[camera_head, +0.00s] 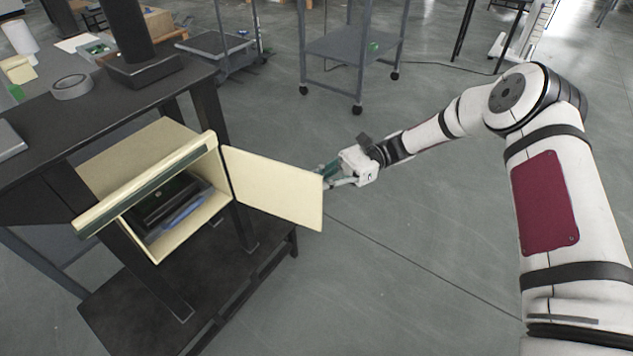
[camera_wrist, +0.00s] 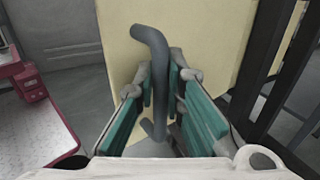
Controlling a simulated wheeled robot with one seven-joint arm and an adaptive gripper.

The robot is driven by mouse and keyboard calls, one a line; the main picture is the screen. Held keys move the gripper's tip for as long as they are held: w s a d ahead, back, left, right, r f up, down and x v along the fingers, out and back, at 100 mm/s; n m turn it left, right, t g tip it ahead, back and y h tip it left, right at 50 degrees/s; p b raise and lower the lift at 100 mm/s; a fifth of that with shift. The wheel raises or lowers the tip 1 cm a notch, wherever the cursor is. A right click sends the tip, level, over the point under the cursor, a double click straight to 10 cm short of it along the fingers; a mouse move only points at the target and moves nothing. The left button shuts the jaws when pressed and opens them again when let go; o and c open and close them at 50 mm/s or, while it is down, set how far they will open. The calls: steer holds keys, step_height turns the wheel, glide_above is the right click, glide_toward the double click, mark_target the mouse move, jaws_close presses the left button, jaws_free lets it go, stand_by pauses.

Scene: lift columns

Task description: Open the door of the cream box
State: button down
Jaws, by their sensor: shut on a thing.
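The cream box (camera_head: 128,152) is fixed under the dark table at the left. Its door (camera_head: 272,187) is a flat cream panel that stands swung out to the right, so the inside is open to view. A dark item and a blue item lie inside the box. My gripper (camera_head: 330,178) is at the door's outer right edge. In the wrist view, my gripper (camera_wrist: 163,95) has its green-padded fingers shut around the grey curved handle (camera_wrist: 150,42) on the door's cream face (camera_wrist: 200,30).
The dark table (camera_head: 40,130) carries a tape roll (camera_head: 72,87) and a black post. A low dark shelf (camera_head: 200,290) lies under the box. A grey wheeled cart (camera_head: 345,45) stands behind. The floor right of the door is clear.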

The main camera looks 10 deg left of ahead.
steer(key=c, duration=1.6)
jaws_free()
steer(key=shift+c, duration=0.2)
steer(key=v, duration=1.2)
steer(key=shift+r, duration=0.15)
